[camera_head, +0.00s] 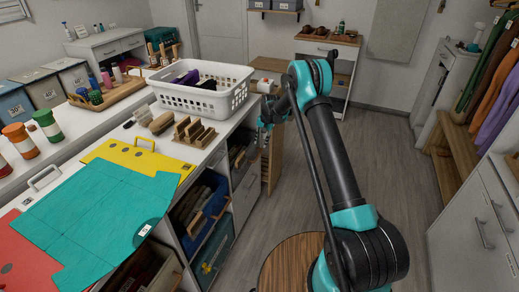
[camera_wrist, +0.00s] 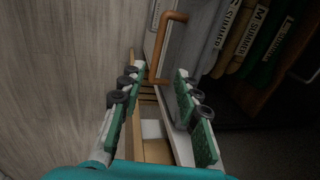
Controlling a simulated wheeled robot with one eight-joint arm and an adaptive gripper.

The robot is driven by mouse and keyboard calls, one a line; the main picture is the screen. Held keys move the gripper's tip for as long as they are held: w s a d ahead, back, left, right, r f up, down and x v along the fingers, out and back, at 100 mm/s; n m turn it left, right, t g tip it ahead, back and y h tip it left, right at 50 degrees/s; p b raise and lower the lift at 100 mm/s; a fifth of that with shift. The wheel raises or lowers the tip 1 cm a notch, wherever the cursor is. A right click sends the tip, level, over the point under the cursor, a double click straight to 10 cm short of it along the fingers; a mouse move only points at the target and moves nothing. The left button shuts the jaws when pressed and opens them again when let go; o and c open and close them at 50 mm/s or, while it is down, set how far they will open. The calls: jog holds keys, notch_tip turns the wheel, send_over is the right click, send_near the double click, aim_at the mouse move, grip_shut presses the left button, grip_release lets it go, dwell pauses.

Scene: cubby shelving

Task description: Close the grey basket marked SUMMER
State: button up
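In the wrist view, my gripper (camera_wrist: 157,76) has its two green-padded fingers apart with nothing clasped between them. A copper-brown bar handle (camera_wrist: 162,45) lies just beyond the fingertips; I cannot tell if they touch it. The handle is on a grey front, which looks like the grey basket (camera_wrist: 188,38). In the head view, my gripper (camera_head: 269,112) is at the shelving's right side, partly hidden by my arm. The basket is hard to make out there.
The counter holds a white laundry basket (camera_head: 227,88), wooden blocks (camera_head: 193,130) and coloured sheets (camera_head: 100,215). Blue bins (camera_head: 205,210) with clothes sit in cubbies below. A round wooden stool top (camera_head: 290,262) stands near my arm. The floor (camera_head: 385,150) to the right is clear.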

jog(key=shift+s+d+r, duration=0.1)
jog(key=shift+d+r, duration=0.05)
jog(key=shift+r, duration=0.8)
jog(key=shift+d+r, duration=0.15)
jog(key=shift+r, duration=0.8)
jog(key=s+d+r+n+t, duration=0.2)
jog(key=s+d+r, duration=1.45)
jog(key=s, duration=0.25)
jog(key=s+d, duration=0.3)
jog(key=s, duration=0.7)
jog(key=s+d+f+n+t+h, duration=0.1)
jog(key=s+d, duration=0.2)
jog(key=s, duration=0.6)
jog(key=s+d+h, duration=0.1)
jog(key=s+d, duration=0.2)
jog(key=s, duration=0.7)
jog(key=shift+s+f+n+t, duration=0.15)
jog(key=shift+s+n+t, duration=0.15)
jog(key=shift+s, duration=0.05)
